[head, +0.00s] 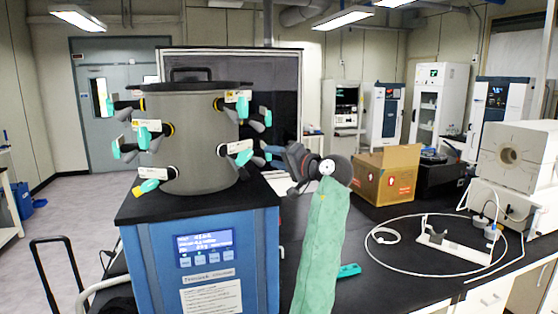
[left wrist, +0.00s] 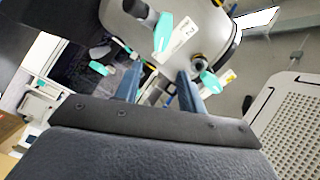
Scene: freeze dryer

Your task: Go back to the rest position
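The freeze dryer has a blue base (head: 258,262) with a lit screen and a grey drum (head: 195,150) on its black top. Several black ports with teal-handled valves and white labels stick out of the drum. A teal valve handle (left wrist: 172,35) with a label is beyond the fingertips. My right gripper is in neither view.
A black bench runs right, with a cardboard box (head: 387,174), a looped white tube (head: 373,243), a white stand (head: 455,244) and a teal item (head: 349,270) on it. A white furnace-like unit (head: 520,155) is at far right. Open floor shows at left.

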